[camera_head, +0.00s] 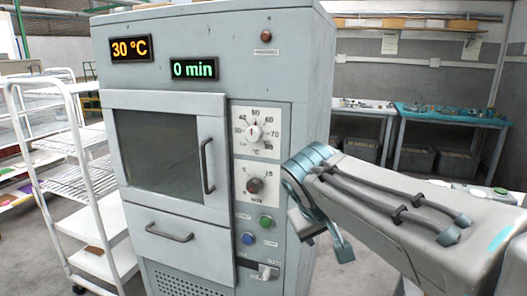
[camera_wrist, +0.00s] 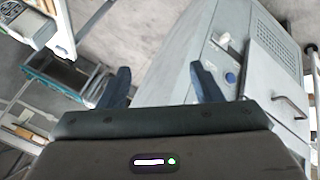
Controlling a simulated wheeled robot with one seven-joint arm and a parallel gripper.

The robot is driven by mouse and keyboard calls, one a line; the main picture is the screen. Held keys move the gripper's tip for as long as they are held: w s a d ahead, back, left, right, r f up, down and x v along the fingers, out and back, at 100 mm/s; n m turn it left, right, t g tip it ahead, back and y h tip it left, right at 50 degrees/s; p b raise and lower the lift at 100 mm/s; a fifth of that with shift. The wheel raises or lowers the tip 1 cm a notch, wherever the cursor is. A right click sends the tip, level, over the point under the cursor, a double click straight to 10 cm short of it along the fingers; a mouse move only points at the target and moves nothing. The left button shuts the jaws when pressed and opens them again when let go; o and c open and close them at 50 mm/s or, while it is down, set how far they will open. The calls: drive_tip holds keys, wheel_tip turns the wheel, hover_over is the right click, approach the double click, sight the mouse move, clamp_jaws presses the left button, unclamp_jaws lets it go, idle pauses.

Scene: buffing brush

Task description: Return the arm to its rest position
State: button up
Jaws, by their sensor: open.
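My arm reaches in from the right edge of the head view, in front of the right side of a grey cabinet machine (camera_head: 200,25). My gripper (camera_head: 325,235) is beside the lower part of the control panel, angled downward. In the wrist view my gripper (camera_wrist: 162,85) shows two dark fingers spread apart with nothing between them. The machine's front (camera_wrist: 190,50) lies beyond the right finger. I cannot tell from the views whether the gripper touches the panel.
The machine has a shut window door (camera_head: 160,150), a shut drawer (camera_head: 180,245), two dials (camera_head: 254,133), a green button (camera_head: 266,223) and a blue button (camera_head: 248,239). A white rack cart (camera_head: 95,200) stands at left. A teal workbench (camera_head: 450,115) stands behind at right.

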drive_tip(key=s+d+f+m+g+y+p, duration=0.1)
drive_tip(key=s+p, duration=0.3)
drive_tip(key=s, duration=0.2)
drive_tip(key=s+d+f+m+g+y+p, duration=0.1)
drive_tip(key=s+f+m+g+y+p, duration=0.1)
drive_tip(key=s+p, duration=0.3)
drive_tip(key=shift+s+d+f, duration=0.15)
drive_tip(key=shift+s+d, duration=0.2)
drive_tip(key=shift+s, duration=0.85)
